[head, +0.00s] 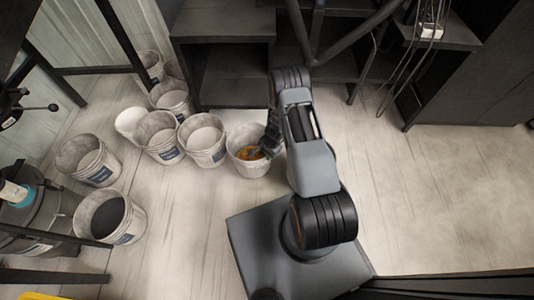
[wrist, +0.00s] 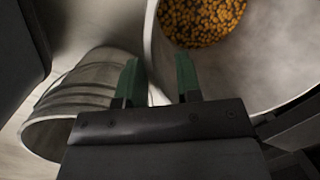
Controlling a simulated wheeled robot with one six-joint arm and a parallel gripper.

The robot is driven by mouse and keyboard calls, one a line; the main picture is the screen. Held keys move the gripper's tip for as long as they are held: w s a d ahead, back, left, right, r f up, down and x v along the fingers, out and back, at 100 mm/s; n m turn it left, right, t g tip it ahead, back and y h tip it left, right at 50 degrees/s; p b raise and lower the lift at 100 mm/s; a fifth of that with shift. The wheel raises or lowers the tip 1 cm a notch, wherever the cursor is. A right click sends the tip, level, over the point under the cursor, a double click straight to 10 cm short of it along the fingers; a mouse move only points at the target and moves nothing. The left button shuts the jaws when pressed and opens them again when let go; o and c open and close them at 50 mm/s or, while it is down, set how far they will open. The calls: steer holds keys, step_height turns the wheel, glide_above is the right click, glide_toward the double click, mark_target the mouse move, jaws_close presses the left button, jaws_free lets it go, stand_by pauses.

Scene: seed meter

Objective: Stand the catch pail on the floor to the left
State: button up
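A pale pail (head: 247,163) with orange-yellow grain in it stands at the right end of a group of pails. I take it for the catch pail; no label shows on it. My gripper (head: 264,145) is at this pail's right side, partly covering its rim. In the wrist view the grain (wrist: 202,18) lies in the pail (wrist: 275,60). My gripper (wrist: 160,80) has two green-padded fingers standing apart, with the pail's near rim between or just behind them. I cannot tell whether either finger touches it.
A neighbouring pail (head: 203,140) stands close on the left; another pail (wrist: 75,100) shows in the wrist view. Several more pails stand farther left, one dark-filled (head: 104,217). Dark shelving (head: 235,80) stands behind. Bare floor (head: 185,215) lies in front of the pails.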

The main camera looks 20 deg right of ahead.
step_height(320, 180, up, 34)
steer(key=s+a+n+t+p, duration=0.1)
steer(key=a+n+p, duration=0.2)
steer(key=n+p, duration=0.25)
steer(key=s+a+r+n+t+h, duration=0.1)
steer(key=s+r+n+h, duration=0.1)
steer(key=s+r+n, duration=0.6)
steer(key=shift+s+a+r+b, duration=0.35)
steer(key=shift+s+r, duration=3.35)
steer(key=shift+s, duration=0.15)
steer(key=shift+r, duration=0.1)
